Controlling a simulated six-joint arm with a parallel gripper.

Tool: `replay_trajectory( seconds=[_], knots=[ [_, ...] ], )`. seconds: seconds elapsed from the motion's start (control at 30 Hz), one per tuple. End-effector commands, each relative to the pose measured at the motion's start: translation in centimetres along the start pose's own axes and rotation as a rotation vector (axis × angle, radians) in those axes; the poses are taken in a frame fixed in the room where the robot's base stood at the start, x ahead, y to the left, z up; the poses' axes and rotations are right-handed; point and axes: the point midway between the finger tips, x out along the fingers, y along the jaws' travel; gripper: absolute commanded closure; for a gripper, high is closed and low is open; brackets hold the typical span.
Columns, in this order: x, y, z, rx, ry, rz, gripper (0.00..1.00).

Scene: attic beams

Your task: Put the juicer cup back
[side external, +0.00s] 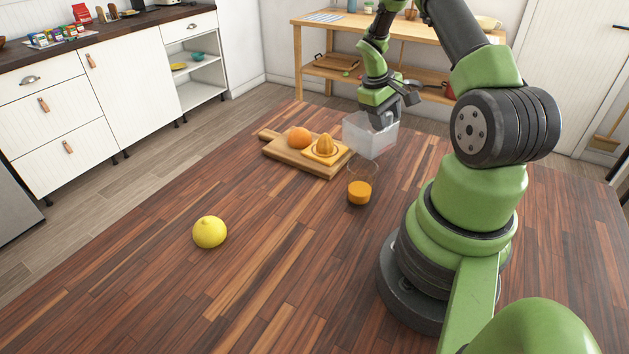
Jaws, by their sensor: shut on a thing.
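The juicer cup (365,138) is a clear, squarish container, which I take to be the task's cup. My gripper (383,121) is shut on it at its upper right side, and the fingertips show partly through its wall. The cup appears tilted and above the table, just right of the cutting board; its exact height is hard to tell. The orange juicer top (325,147), with a ribbed cone, sits on the right part of the wooden cutting board (284,155).
An orange (299,138) rests on the board. A clear glass with orange juice (359,193) stands close in front of the cup. A lemon (210,232) lies front left. The wooden table (270,285) is otherwise largely clear. A shelf bench (330,33) stands behind.

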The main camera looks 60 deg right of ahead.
Motion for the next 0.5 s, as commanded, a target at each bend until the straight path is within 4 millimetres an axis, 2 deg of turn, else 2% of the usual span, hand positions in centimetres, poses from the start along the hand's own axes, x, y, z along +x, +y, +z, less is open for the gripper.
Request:
replay_trajectory(
  seconds=[0.17,0.5],
  knots=[
    [-2.5,0.8,0.3,0.003,0.006,0.002,0.98],
    [-9.2,2.7,1.3,0.003,0.006,0.003,0.98]
  ],
)
